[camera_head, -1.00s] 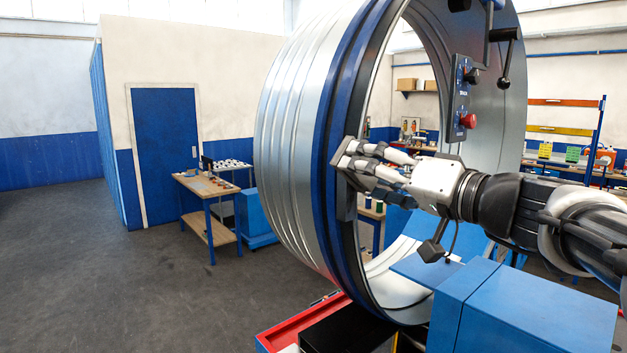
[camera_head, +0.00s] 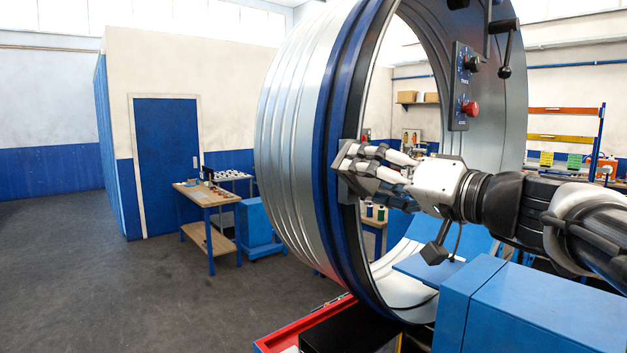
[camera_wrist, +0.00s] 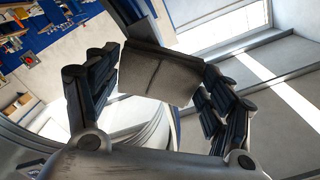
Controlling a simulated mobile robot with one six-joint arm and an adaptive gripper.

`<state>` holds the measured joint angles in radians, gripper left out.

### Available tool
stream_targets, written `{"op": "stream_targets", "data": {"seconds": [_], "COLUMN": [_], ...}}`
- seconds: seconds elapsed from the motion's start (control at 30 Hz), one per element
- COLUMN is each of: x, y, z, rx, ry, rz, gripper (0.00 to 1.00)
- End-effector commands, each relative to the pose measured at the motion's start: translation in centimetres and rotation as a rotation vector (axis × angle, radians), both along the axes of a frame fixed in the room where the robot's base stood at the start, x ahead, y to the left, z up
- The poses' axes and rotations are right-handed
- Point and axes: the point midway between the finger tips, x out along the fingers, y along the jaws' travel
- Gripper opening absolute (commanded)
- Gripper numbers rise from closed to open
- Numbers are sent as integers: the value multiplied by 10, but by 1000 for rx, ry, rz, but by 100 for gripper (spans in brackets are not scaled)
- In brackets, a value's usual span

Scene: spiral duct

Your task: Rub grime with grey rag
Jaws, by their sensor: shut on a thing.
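My gripper (camera_head: 354,172) is at the near rim of the large spiral duct (camera_head: 292,150), beside its blue ring (camera_head: 335,100). In the wrist view my gripper (camera_wrist: 162,70) is shut on the grey rag (camera_wrist: 158,78), a flat grey piece with a dark crease between the fingers. In the head view the rag (camera_head: 347,188) shows as a grey patch below the fingertips, against or very near the blue ring; contact cannot be told. I cannot make out the grime; it may be hidden behind the rag and fingers.
A control panel (camera_head: 464,85) with a red button hangs at the duct's opening. A blue box (camera_head: 535,310) stands below my arm. A red tray edge (camera_head: 305,325) is under the duct. A wooden workbench (camera_head: 208,195) stands at left, with open floor in front.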

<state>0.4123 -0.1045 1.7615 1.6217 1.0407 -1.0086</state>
Motion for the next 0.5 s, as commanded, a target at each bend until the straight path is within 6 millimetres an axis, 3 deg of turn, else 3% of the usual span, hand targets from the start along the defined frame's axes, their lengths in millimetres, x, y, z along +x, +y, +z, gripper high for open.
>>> {"op": "stream_targets", "data": {"seconds": [0.2, 0.5], "x": [1, 1], "y": [0, 1], "z": [-19, -26], "rx": [-1, 0], "ry": [1, 2], "rz": [1, 0], "gripper": [56, 56]}}
